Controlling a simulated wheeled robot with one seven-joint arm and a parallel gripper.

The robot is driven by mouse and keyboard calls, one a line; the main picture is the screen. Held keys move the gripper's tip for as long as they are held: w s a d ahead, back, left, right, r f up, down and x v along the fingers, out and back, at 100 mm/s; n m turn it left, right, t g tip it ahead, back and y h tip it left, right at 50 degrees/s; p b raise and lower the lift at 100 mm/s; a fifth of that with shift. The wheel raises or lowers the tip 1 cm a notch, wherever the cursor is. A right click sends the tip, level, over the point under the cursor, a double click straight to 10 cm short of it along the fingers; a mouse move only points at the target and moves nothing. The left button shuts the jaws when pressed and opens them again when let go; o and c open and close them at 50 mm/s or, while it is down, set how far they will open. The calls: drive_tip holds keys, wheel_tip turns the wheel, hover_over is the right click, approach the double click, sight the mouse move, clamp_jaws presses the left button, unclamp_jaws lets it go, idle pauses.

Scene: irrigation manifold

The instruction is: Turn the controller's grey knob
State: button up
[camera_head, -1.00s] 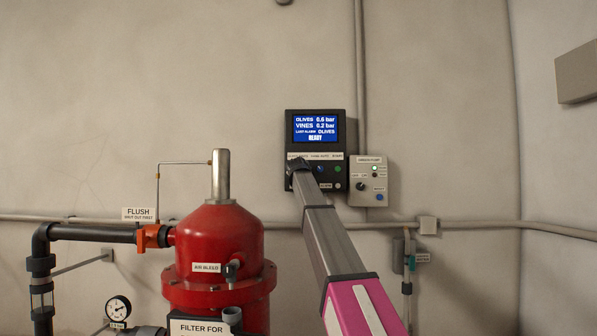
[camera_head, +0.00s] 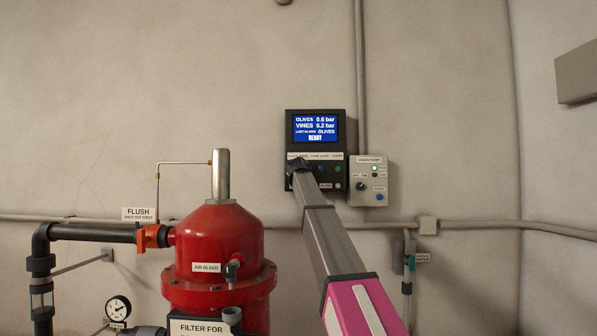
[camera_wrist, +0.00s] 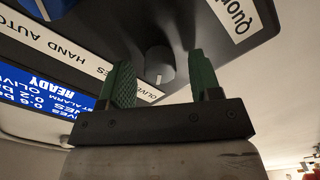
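The controller (camera_head: 315,118) is a black box on the wall with a lit blue screen reading READY. My gripper (camera_head: 294,166) is at its lower left, by the left end of the label strip, and hides what is behind it. In the wrist view my gripper (camera_wrist: 160,66) shows two green fingers standing apart. A dark grey round knob (camera_wrist: 158,58) with a pale mark shows in the gap between them, beside the OLIVES label. Gaps show on both sides of the knob; I cannot tell how far the fingertips reach along it.
A grey pump box (camera_head: 367,168) with its own black knob and blue button is just right of the controller. A red filter tank (camera_head: 218,245) stands at lower left.

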drive_tip(key=shift+s, duration=0.1)
drive_tip(key=s+a, duration=0.1)
drive_tip(key=s, duration=0.9)
drive_tip(key=shift+s+a, duration=0.15)
drive_tip(key=shift+s, duration=0.15)
drive_tip(key=s+d+f+m+g, duration=0.2)
drive_tip(key=s+f+g, duration=0.1)
drive_tip(key=f, duration=1.3)
drive_tip(key=s+d+f+m+g, duration=0.1)
drive_tip(key=s+d+f+g, duration=0.15)
drive_tip(key=f, duration=1.45)
drive_tip(key=s+d+f+m+g, duration=0.2)
drive_tip(key=s+f+g, duration=0.15)
drive_tip(key=f, duration=1.25)
drive_tip(key=s+d+f+m+g+y, duration=0.2)
drive_tip(key=s+f+g, duration=0.6)
drive_tip(key=s+f, duration=2.3)
drive_tip(key=shift+s+d+m+g, duration=0.35)
drive_tip(key=shift+s+m+g, duration=0.05)
drive_tip(key=shift+m, duration=0.8)
